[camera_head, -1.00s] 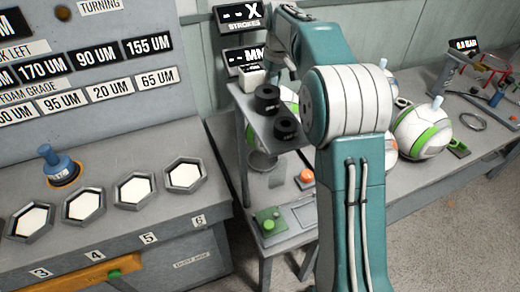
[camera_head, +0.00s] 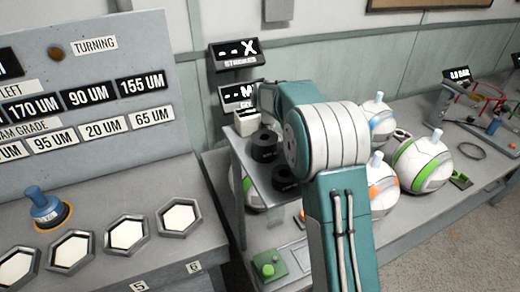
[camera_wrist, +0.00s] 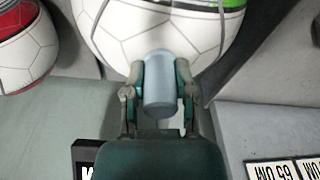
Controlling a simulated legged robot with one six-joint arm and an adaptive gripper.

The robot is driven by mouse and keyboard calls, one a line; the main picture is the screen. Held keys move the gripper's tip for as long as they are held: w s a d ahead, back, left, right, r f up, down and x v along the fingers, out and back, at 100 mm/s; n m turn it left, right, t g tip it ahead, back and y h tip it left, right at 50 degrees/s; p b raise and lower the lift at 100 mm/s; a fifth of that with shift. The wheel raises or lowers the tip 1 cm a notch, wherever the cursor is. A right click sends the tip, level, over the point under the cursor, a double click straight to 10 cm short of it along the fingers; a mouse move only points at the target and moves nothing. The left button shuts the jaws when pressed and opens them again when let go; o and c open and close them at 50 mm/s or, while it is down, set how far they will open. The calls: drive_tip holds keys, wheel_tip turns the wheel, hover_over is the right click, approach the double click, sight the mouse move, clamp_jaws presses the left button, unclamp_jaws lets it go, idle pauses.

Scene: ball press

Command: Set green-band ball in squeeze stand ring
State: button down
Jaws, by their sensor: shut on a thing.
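In the wrist view my gripper (camera_wrist: 161,75) is shut on the blue-grey stem of a white ball with a green band (camera_wrist: 120,30). In the head view a white, green-marked ball (camera_head: 250,198) shows low behind the squeeze stand (camera_head: 238,150), under its top plate; it appears to be the held one. The stand's ring is hidden now, so I cannot tell whether the ball touches it. My arm hides the gripper in the head view. Another green-band ball (camera_head: 422,162) with a blue stem rests on the bench at the right.
Black weights (camera_head: 265,146) sit on the stand's plate. Orange-banded (camera_head: 382,192) and blue-banded (camera_head: 378,118) balls stand right of my arm. A green button box (camera_head: 268,268) is in front. A red-banded ball (camera_wrist: 25,45) shows in the wrist view. The left console has hexagonal pads (camera_head: 125,233).

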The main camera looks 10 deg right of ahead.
drive_tip(key=shift+f, duration=0.25)
drive_tip(key=shift+c, duration=2.1)
unclamp_jaws()
drive_tip(key=shift+f, duration=0.15)
wheel_tip(320, 180, up, 12)
drive_tip(key=s, duration=0.1)
drive_tip(key=shift+s+d, duration=0.2)
drive_tip(key=shift+d, duration=0.1)
